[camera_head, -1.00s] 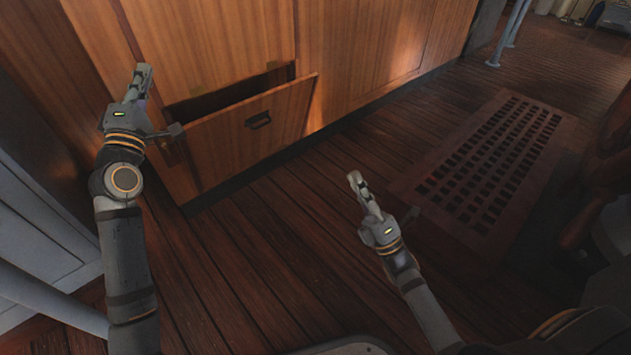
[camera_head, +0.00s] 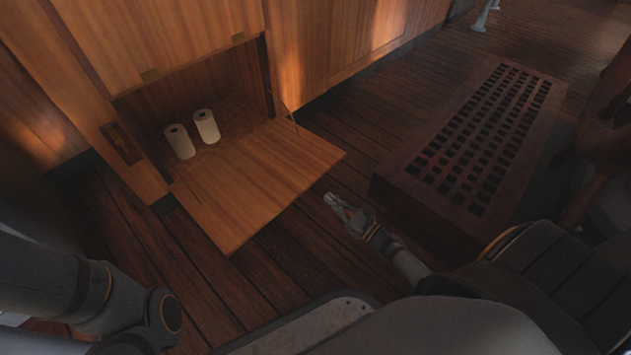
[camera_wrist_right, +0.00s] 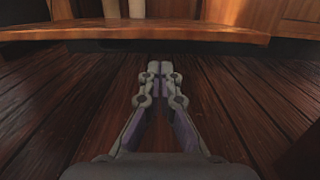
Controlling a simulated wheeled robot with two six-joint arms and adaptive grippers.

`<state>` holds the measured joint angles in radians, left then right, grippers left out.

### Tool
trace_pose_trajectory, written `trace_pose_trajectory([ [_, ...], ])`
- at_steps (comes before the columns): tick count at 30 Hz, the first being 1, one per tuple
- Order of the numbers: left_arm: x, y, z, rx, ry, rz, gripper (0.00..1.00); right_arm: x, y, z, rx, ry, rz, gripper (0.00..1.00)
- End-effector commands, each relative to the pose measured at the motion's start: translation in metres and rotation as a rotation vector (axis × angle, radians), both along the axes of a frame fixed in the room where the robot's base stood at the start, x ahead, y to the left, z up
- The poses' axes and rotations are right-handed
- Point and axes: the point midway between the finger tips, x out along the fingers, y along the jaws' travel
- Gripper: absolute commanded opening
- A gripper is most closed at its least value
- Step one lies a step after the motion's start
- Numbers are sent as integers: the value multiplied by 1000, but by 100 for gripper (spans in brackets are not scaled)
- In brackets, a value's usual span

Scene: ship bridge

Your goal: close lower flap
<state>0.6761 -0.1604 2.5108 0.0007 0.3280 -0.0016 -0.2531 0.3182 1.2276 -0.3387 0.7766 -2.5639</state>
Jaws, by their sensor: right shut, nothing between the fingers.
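The lower flap (camera_head: 262,190) is a wooden panel hanging open from the cabinet's low opening, folded down about level with its inner face up. A thin stay (camera_head: 283,108) runs to its right side. My right gripper (camera_head: 331,201) is shut and empty, low over the floor just off the flap's front right corner, apart from it. In the right wrist view the closed fingertips (camera_wrist_right: 160,70) point toward the flap's edge (camera_wrist_right: 165,32), which spans the top. My left arm enters at the lower left; its gripper is out of view.
Two white rolls (camera_head: 193,135) stand inside the open compartment. The wooden cabinet front (camera_head: 180,35) rises above it. A raised dark grating (camera_head: 470,150) lies to the right. Bare plank floor (camera_head: 320,245) lies between flap and grating.

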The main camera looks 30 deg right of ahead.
Motion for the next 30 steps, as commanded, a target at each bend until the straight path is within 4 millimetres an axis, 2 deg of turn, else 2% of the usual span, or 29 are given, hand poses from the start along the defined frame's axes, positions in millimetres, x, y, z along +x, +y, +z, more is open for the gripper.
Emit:
trace_pose_trajectory([
  [1,-11,2,-3,-6,-29,-16,0,12,4,-3,0,-8,1,0],
  [2,-13,2,-4,-7,-33,-20,0,18,7,-3,1,-7,0,0],
  [8,-10,2,-25,-5,-23,-15,0,59,21,0,1,-7,0,0],
  [9,-10,2,-24,-5,-23,-15,0,62,23,6,0,-6,1,0],
  [12,-10,2,-23,-5,-22,-16,0,63,23,25,-2,-5,2,0],
  [16,-10,2,-24,-5,-23,-15,0,65,24,39,1,-5,2,0],
  [30,-10,2,-24,-5,-24,-15,0,67,25,46,2,-6,1,0],
])
